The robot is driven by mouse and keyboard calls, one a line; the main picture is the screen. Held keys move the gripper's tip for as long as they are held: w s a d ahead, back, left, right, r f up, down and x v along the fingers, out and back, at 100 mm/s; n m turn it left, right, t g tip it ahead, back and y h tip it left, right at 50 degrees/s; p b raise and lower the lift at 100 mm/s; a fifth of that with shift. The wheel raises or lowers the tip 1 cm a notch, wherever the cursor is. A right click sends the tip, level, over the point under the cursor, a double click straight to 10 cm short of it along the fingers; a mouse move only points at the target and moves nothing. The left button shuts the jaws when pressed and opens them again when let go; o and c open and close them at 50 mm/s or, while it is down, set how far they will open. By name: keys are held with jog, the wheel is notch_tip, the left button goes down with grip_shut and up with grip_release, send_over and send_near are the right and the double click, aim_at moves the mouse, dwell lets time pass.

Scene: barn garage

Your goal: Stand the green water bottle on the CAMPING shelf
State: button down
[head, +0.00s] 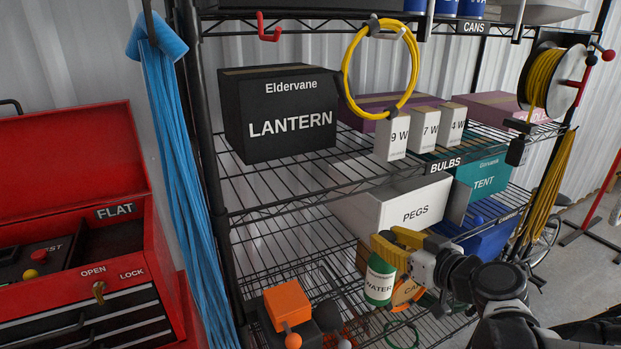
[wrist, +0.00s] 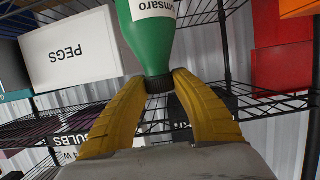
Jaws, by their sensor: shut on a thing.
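The green water bottle (head: 379,284) has a white label reading WATER and looks roughly upright in the head view. My yellow gripper (head: 386,245) is shut on its dark cap from above. In the wrist view, the fingers (wrist: 160,82) pinch the cap, with the green bottle body (wrist: 150,45) beyond them. The CAMPING shelf (head: 290,258) is a black wire deck behind the bottle; its label (head: 508,217) is partly hidden. The bottle hangs in front of this shelf; contact with it cannot be told.
A white PEGS box (head: 405,208), a teal TENT box (head: 483,181) and a blue container (head: 484,236) stand to the right on the CAMPING shelf. The BULBS shelf is above. An orange box (head: 287,304) sits lower left. The CAMPING shelf's left part looks clear.

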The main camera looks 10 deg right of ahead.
jog(key=w+a+b, duration=0.1)
jog(key=w+a, duration=0.1)
jog(key=w, duration=0.6)
jog(key=w+a+b, duration=0.1)
jog(key=w+a, duration=0.2)
jog(key=w, duration=0.4)
jog(key=shift+w, duration=0.35)
jog(key=shift+f, duration=0.1)
jog(key=shift+f, duration=0.15)
jog(key=c, duration=1.1)
grip_release()
